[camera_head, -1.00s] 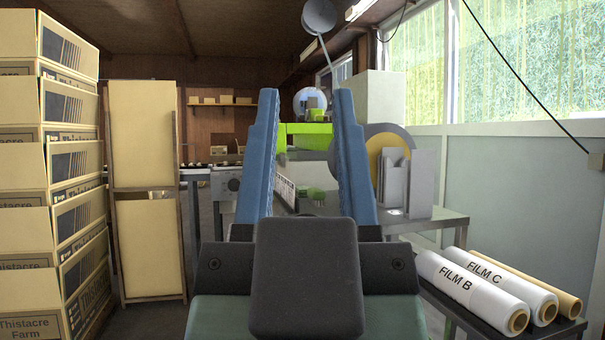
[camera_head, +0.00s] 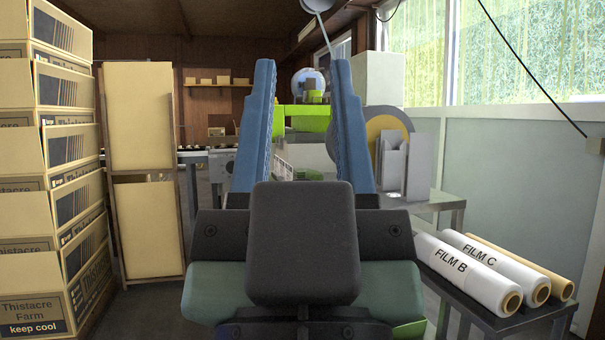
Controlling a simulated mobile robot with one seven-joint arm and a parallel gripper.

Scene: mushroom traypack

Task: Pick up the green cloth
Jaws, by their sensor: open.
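My gripper (camera_head: 303,64) is raised in the middle of the view, its two blue fingers pointing up and away, apart and with nothing between them. I cannot pick out the green cloth for certain. A small green patch (camera_head: 308,174) shows between the fingers in the background, too small to tell what it is. A bright green piece (camera_head: 409,329) shows at the bottom edge, right of centre, mostly hidden by my arm. I cannot tell whether either is the cloth.
A lime-green machine panel (camera_head: 300,112) lies beyond the fingers. At right, film rolls, including FILM B (camera_head: 465,272), lie on a low dark table; grey plates (camera_head: 392,166) stand on a bench behind.

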